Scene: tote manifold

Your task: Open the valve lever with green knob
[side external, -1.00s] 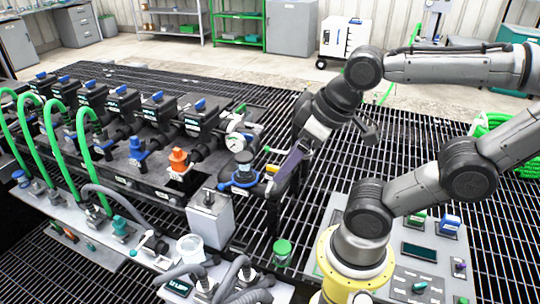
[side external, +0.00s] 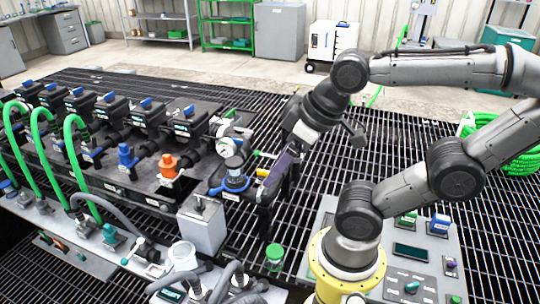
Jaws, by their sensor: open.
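A small lever with a green knob (side external: 257,153) shows at the right end of the manifold, close to the gauge and the blue-ringed fitting. A yellow-tipped part (side external: 262,172) sits just below it. My gripper (side external: 277,174) points down and to the left, immediately right of these two parts. Its fingers look dark and purplish, and it is open. The fingertips overlap the pipework in this view, so I cannot tell whether they touch the lever.
A gauge (side external: 232,147) and a blue-ringed fitting (side external: 236,183) stand just left of my gripper. A control panel (side external: 418,254) lies at the lower right. Open grating lies behind my gripper.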

